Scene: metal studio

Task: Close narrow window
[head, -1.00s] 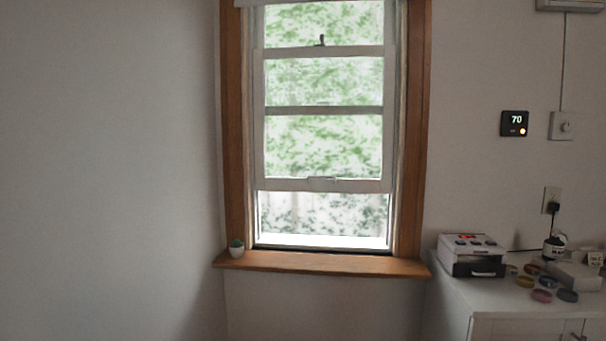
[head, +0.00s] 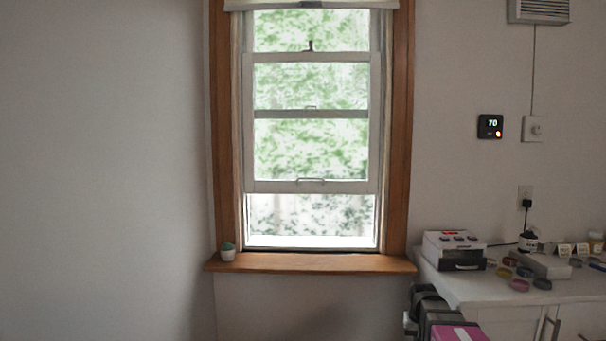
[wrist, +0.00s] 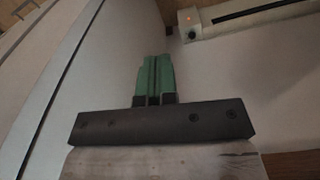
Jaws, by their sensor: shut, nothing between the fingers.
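The narrow window (head: 374,120) has a white frame in a wooden surround. Its lower sash (head: 340,187) is raised, with a clear gap between its bottom rail and the sill (head: 310,262). A small handle (head: 310,181) sits on that bottom rail. My gripper (wrist: 155,60) shows only in the wrist view, its green fingers together and empty. It points at pale surfaces, with no part of the window handle near the fingertips.
On the right, a white cabinet (head: 470,290) bears a black-and-white box (head: 455,250), several coloured round lids and small items. A thermostat (head: 490,127) is on the wall. The space before the window is clear.

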